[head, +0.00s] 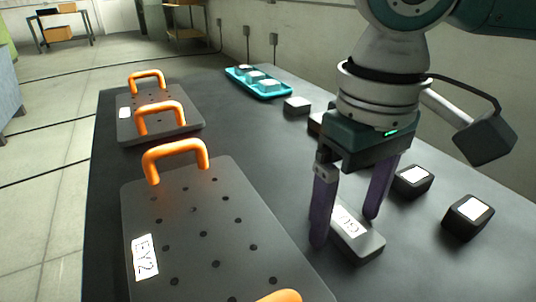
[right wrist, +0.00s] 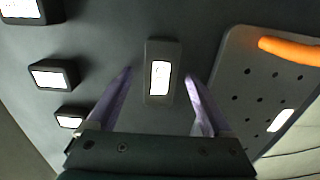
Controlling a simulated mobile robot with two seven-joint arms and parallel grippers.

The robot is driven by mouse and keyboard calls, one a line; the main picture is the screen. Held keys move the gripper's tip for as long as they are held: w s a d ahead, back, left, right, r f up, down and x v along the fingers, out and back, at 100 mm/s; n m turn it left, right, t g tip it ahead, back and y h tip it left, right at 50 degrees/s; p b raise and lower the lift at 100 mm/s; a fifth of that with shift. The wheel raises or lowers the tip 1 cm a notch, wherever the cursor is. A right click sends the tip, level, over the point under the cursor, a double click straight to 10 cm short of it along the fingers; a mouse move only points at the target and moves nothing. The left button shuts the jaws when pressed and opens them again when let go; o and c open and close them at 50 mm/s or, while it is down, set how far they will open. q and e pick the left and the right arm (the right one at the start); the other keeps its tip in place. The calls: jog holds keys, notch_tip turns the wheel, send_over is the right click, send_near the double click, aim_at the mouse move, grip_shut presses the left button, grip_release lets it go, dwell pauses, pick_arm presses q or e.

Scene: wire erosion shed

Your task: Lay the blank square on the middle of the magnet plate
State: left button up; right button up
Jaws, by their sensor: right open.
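A flat grey block with a white label (head: 357,238) lies on the dark table, right of the near plate; it also shows in the right wrist view (right wrist: 162,98). I cannot tell for sure that it is the blank. My right gripper (head: 344,228) is open, pointing down, with its purple fingers on either side of this block. In the wrist view a gap shows between each finger and the block. The near dark plate (head: 200,235) has holes, orange handles and a label like "EY2". A similar plate (head: 182,128) lies farther back. Either could be the magnet plate. My left gripper is out of view.
Two dark blocks with white tops (head: 413,180) (head: 468,216) stand right of the gripper. A grey block (head: 297,105) lies behind it, with a brownish piece partly hidden. A teal tray (head: 262,92) holding several pieces is at the back. The near plate's middle is bare.

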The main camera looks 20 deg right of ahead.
jog(key=shift+c, duration=0.3)
grip_shut()
dwell(0.4)
